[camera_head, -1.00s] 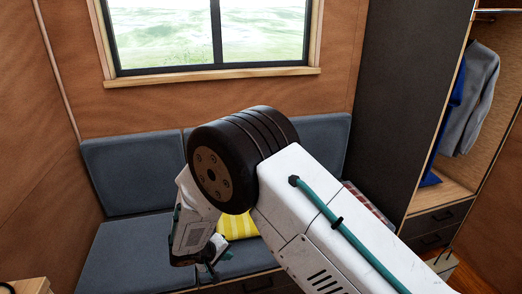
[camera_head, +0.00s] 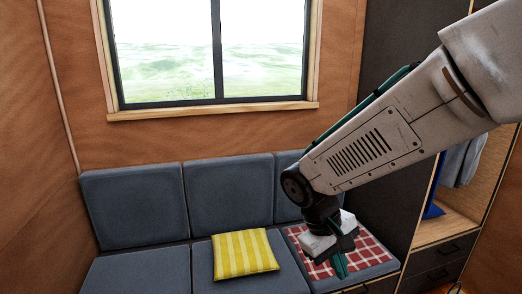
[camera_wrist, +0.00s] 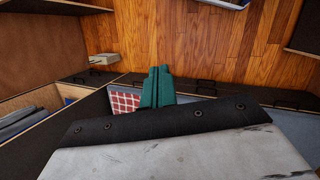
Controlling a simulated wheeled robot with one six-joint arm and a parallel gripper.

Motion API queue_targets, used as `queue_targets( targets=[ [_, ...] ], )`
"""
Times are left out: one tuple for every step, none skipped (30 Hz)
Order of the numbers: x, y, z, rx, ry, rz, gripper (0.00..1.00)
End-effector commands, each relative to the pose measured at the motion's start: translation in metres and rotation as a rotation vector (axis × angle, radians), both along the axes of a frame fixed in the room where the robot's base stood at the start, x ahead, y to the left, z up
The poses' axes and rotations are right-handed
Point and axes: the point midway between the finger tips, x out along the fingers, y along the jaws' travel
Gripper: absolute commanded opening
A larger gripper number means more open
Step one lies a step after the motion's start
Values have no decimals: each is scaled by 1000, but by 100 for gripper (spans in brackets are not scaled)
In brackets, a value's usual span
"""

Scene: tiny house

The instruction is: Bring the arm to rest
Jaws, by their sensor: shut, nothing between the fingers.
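My gripper (camera_head: 340,265) hangs at the end of my white arm in the head view, in front of the right part of the grey sofa (camera_head: 140,205). In the wrist view its green fingers (camera_wrist: 157,75) are together and hold nothing. A red checked cloth or cushion (camera_head: 368,250) lies on the right seat, partly hidden by my gripper. It also shows in the wrist view (camera_wrist: 124,102) just left of the fingers. I cannot tell how far the gripper is above it.
A yellow striped cushion (camera_head: 244,254) lies on the middle seat. A window (camera_head: 180,55) is in the wall behind the sofa. An open wardrobe (camera_head: 455,215) with hanging clothes and drawers stands at the right. Wooden floor (camera_wrist: 200,35) is clear in the wrist view.

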Motion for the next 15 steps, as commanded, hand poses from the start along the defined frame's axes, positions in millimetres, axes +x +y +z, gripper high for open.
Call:
queue_targets(
  targets=[
    [-13,-11,10,28,3,-23,0],
    [-20,-16,15,43,9,-32,0],
    [-30,-22,21,66,12,-48,0],
    [-37,-26,25,82,15,-58,0],
    [-44,-30,29,98,16,-70,0],
    [-54,-35,33,120,17,-85,0],
    [-61,-39,37,137,15,-97,0],
    [-68,-43,40,153,13,-108,0],
    [-77,-47,45,175,9,-126,0],
    [-84,-50,47,191,5,-139,0],
    [-91,-53,50,205,-1,-151,0],
    [-99,-57,54,226,-11,-171,0],
    [-106,-60,56,242,-19,-186,0],
    [-111,-62,59,257,-29,-202,0],
    [-119,-66,61,274,-43,-224,0]
  ],
)
